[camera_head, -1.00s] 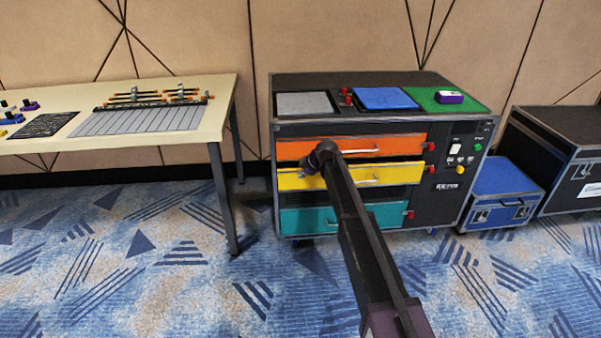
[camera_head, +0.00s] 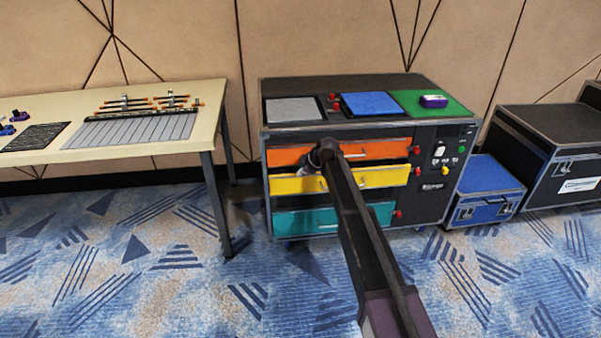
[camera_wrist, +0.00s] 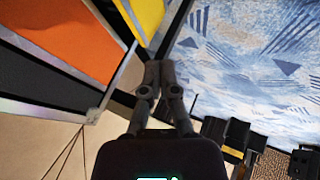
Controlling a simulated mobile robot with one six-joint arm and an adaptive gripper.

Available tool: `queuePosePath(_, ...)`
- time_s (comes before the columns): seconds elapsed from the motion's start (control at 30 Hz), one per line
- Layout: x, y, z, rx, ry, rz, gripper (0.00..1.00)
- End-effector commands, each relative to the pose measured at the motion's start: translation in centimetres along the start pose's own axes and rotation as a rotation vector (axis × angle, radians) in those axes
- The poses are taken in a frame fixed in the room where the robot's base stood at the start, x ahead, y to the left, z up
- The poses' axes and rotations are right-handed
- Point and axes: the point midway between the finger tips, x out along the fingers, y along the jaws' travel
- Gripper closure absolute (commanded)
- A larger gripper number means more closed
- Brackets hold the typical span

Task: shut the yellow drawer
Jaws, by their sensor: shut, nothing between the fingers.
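The yellow drawer (camera_head: 385,176) is the middle one of three in a black cabinet (camera_head: 440,192). Its front seems to stand out a little past the orange drawer (camera_head: 375,149) above it; how far is hard to tell. My arm covers the middle of its front. My gripper (camera_head: 315,161) is shut and empty, at the left part of the orange and yellow fronts. In the wrist view my gripper (camera_wrist: 160,66) has its fingers together, just below the yellow drawer (camera_wrist: 147,16) in the picture. I cannot tell whether they touch it.
The teal drawer (camera_head: 305,222) is below. Red knobs sit right of the drawers. A blue case (camera_head: 485,185) and a black case (camera_head: 545,135) stand to the right. A cream table (camera_head: 214,120) is at the left. Patterned carpet in front is clear.

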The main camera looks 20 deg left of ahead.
Motion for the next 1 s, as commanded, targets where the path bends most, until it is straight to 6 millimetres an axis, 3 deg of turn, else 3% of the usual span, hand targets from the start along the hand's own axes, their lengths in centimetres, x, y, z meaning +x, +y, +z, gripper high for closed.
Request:
queuePosePath(0.37, -0.2, -0.1, 0.3, 0.007, -0.002, 0.0, 1.0)
queuePosePath(0.57, -2.0, -1.6, 2.9, 0.089, -0.031, -0.01, 1.0)
queuePosePath(0.77, -6.5, -5.8, 8.9, 0.313, -0.112, -0.03, 1.0)
queuePosePath(1.0, -14.3, -14.2, 18.0, 0.733, -0.267, -0.038, 1.0)
